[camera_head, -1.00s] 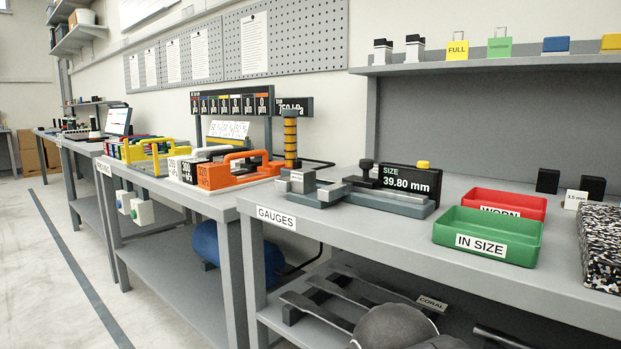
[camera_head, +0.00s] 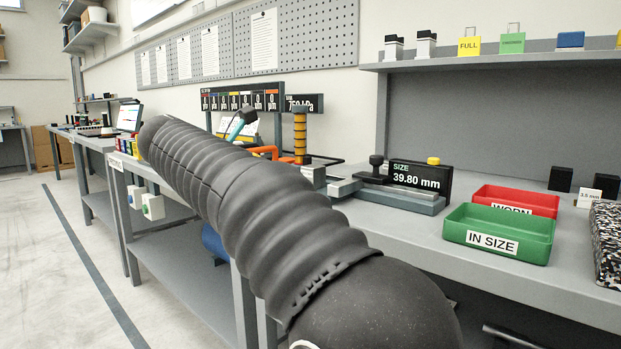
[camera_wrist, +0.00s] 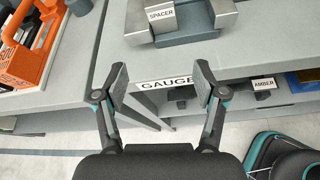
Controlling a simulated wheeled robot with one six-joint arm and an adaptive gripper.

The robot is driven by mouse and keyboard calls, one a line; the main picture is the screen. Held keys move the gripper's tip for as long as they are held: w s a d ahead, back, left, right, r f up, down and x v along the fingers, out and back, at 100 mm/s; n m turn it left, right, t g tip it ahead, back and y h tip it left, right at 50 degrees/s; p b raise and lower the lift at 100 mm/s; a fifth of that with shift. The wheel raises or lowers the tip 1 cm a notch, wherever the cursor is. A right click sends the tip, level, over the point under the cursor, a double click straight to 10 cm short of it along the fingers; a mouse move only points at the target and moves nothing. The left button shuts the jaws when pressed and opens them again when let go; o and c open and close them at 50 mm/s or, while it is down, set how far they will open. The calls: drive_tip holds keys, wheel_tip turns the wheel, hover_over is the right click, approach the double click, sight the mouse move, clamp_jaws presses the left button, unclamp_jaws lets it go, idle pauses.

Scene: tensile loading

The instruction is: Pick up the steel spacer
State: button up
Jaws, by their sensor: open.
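A steel block with a "SPACER" label (camera_wrist: 160,18) in front of it shows at the top of the wrist view, on a dark grey stand. In the head view the same steel pieces (camera_head: 315,176) are partly hidden behind my arm, left of the size display. My gripper (camera_wrist: 162,83) is open and empty in the wrist view. Its two fingers are well apart, below the spacer in the picture and not touching it. Between them shows the "GAUGES" label on the bench's front edge.
A size display (camera_head: 420,177) reads 39.80 mm. A green "IN SIZE" tray (camera_head: 500,222) and a red "WORN" tray (camera_head: 515,198) stand right of it. An orange frame (camera_wrist: 35,40) is at left in the wrist view. A lower shelf holds an "AMBER" label (camera_wrist: 263,84).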

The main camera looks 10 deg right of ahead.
wheel_tip(320, 180, up, 3)
drive_tip(key=n+h, duration=0.1)
drive_tip(key=b, duration=0.1)
approach(313, 166)
drive_tip(key=shift+n+h, duration=0.3)
drive_tip(key=shift+n, duration=0.1)
drive_tip(key=x, duration=0.4)
drive_tip(key=shift+w+f, duration=0.35)
drive_tip(key=shift+f, duration=0.15)
drive_tip(key=shift+s+d+b+x, duration=0.1)
drive_tip(key=shift+b+x, duration=0.25)
drive_tip(key=shift+x, duration=0.95)
drive_tip(key=shift+s+d+b+x, duration=0.15)
drive_tip(key=shift+b+x, duration=0.15)
drive_tip(key=shift+x, duration=1.05)
drive_tip(key=shift+r, duration=0.15)
clamp_jaws()
